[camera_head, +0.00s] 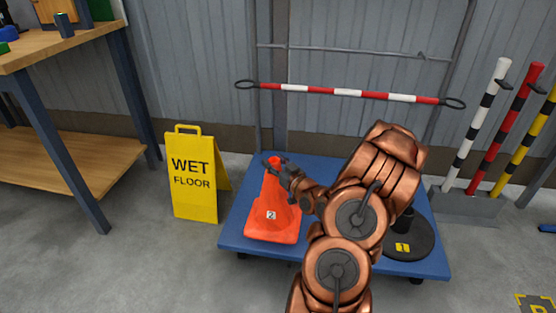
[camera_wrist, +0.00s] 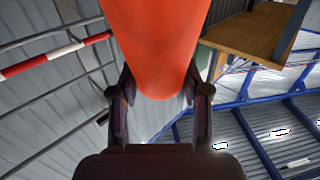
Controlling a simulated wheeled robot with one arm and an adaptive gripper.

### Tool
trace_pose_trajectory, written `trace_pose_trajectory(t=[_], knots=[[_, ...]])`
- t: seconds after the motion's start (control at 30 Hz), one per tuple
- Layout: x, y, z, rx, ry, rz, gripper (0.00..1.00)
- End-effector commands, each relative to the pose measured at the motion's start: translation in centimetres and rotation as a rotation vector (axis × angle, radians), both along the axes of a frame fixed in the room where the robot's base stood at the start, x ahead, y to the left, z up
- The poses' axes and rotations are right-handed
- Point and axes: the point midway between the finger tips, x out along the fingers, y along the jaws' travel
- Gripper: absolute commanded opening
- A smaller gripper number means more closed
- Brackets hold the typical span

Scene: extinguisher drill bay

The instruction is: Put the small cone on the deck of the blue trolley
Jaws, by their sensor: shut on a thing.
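The small orange cone (camera_head: 272,215), marked with a 2, stands upright over the left part of the blue trolley's deck (camera_head: 238,232). Its base appears to rest on the deck. My gripper (camera_head: 274,164) is shut on the cone near its top. In the wrist view the orange cone (camera_wrist: 155,45) fills the upper middle, between the two fingers of my gripper (camera_wrist: 158,92). My copper arm hides the middle of the deck.
A black round base (camera_head: 410,240) with a yellow label sits on the deck's right side. A yellow wet floor sign (camera_head: 193,180) stands left of the trolley. A red-and-white bar (camera_head: 345,92) spans behind it. Striped posts (camera_head: 478,140) stand at right, a workbench (camera_head: 70,160) at left.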

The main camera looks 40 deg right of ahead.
Motion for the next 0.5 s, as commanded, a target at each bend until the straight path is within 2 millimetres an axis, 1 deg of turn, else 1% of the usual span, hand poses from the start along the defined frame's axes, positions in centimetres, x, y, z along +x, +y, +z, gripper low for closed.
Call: trace_pose_trajectory(t=[0.03,0.3,0.5], knots=[[0.6,-0.7,-0.1,-0.005,-0.005,-0.001,0.0],[3.1,-4.0,-0.4,-0.008,-0.005,0.0,0.0],[4.5,-5.8,-0.6,-0.007,-0.003,0.0,0.0]])
